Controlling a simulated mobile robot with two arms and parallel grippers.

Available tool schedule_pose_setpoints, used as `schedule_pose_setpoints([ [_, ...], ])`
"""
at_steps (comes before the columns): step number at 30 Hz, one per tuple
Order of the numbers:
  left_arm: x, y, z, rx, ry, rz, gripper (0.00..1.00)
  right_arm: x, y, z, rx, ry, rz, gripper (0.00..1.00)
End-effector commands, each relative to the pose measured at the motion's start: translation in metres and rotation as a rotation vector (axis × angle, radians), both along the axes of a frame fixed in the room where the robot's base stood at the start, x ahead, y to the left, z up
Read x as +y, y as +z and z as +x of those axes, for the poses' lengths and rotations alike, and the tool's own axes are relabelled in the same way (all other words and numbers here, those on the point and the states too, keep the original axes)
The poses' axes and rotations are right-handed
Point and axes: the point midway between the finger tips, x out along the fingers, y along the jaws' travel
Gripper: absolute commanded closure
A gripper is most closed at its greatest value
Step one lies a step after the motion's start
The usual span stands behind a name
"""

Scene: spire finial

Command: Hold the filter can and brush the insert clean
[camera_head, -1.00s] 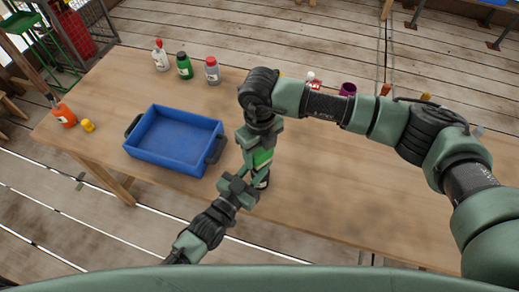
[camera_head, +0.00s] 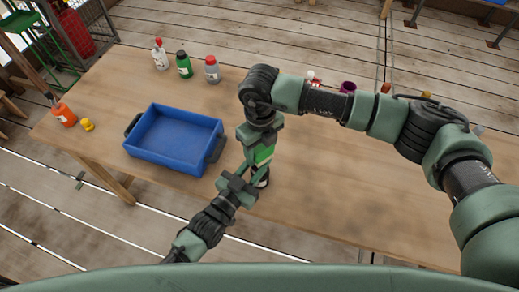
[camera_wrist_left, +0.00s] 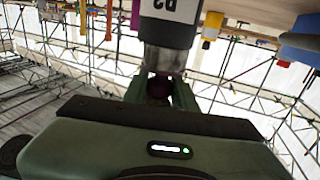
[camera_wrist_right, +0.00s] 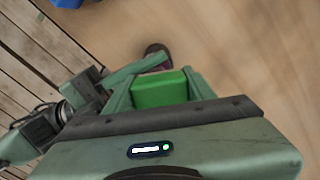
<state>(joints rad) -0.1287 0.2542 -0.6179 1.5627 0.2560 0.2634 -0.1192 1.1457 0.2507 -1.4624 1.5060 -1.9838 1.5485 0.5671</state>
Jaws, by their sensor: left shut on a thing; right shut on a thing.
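My left gripper (camera_head: 243,185) is shut on a dark can with a pale label band (camera_head: 262,181), over the table's front edge. My right gripper (camera_head: 263,140) is shut on a green block-like thing (camera_head: 263,154), likely the brush, just above the can. The right wrist view shows the green block (camera_wrist_right: 160,90) between the fingers, with a dark round end (camera_wrist_right: 157,54) beyond it. Bristles and insert are hidden; I cannot tell whether they touch.
A blue tray (camera_head: 133,148) stands left of the grippers. Several bottles (camera_head: 184,65) stand behind it, with an orange bottle (camera_head: 64,115) and a yellow item (camera_head: 87,125) at far left. A purple cup (camera_head: 348,87) and small items stand behind my right arm. The table's right (camera_head: 350,190) is clear.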

Motion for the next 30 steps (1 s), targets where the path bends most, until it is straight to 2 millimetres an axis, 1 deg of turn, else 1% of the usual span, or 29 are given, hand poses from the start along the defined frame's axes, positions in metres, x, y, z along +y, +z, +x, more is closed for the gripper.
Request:
schedule_pose_setpoints([
  [1, -0.005, 0.001, -0.003, 0.0, -0.007, -0.002, 1.0, 0.004, 0.002, 0.0, -0.007, 0.001, 0.011, 1.0],
  [11, -0.003, 0.0, -0.001, 0.002, -0.004, -0.001, 1.0, 0.002, 0.004, -0.003, -0.001, 0.004, 0.01, 1.0],
  [30, -0.001, 0.0, 0.0, 0.001, -0.001, 0.0, 1.0, -0.035, 0.055, -0.004, 0.001, 0.005, 0.008, 1.0],
])
